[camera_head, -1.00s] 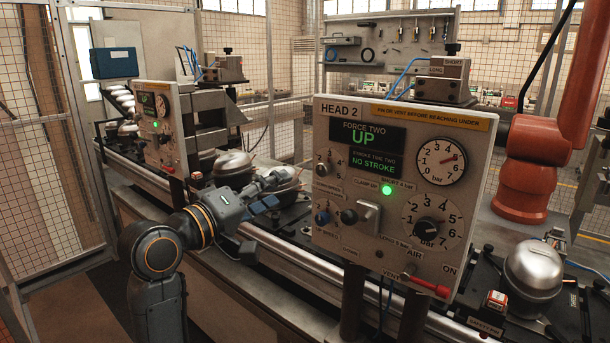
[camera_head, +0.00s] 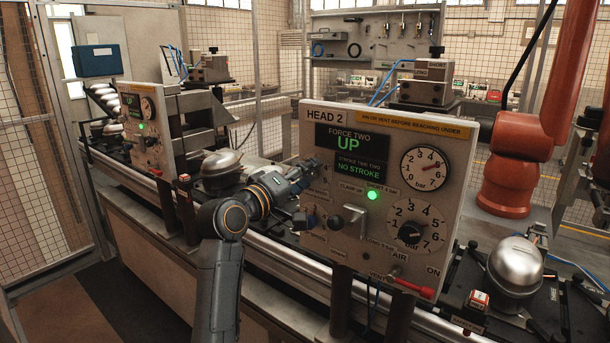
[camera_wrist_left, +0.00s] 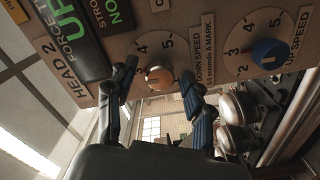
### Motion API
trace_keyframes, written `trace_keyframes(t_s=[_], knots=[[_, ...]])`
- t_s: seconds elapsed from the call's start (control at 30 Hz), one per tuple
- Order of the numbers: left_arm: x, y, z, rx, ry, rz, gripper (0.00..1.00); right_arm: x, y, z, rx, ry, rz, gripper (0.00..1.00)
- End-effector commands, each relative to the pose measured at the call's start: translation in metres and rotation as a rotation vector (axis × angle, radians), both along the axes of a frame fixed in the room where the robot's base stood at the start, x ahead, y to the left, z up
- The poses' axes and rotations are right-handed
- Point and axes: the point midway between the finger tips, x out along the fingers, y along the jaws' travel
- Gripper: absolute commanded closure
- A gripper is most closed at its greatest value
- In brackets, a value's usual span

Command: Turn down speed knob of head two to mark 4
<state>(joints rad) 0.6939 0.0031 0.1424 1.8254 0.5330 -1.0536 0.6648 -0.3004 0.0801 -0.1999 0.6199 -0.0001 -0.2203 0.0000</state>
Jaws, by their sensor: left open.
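The HEAD 2 panel (camera_head: 385,150) stands upright at centre right; its display reads UP and NO STROKE. My left gripper (camera_head: 306,190) is open at the panel's left edge. In the wrist view its fingers (camera_wrist_left: 158,92) appear on either side of the DOWN SPEED knob; contact cannot be told. My right gripper is out of view.
A black knob (camera_head: 335,223) and a grey clamp lever (camera_head: 355,222) sit right of the speed knobs. The force dial knob (camera_head: 410,232) and red AIR lever (camera_head: 412,288) are further right. Another head panel (camera_head: 148,130) stands at the left.

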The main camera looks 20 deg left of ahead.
Motion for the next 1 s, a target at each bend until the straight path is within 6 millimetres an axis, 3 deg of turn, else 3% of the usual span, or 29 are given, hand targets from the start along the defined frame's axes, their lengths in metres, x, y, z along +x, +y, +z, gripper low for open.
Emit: trace_keyframes(t_s=[0.17,0.4,0.77,1.0], knots=[[-0.0001,0.0000,-0.0001,0.000,0.000,0.000,0.50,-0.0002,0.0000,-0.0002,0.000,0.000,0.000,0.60],[-0.0003,0.0001,-0.0002,0.000,0.000,0.000,0.99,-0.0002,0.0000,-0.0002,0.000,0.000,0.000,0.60],[-0.0002,0.0003,-0.0007,0.038,-0.012,0.000,1.00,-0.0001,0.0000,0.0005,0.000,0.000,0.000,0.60],[0.0000,0.0003,-0.0007,0.170,-0.057,-0.001,1.00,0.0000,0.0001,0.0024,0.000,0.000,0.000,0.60]])
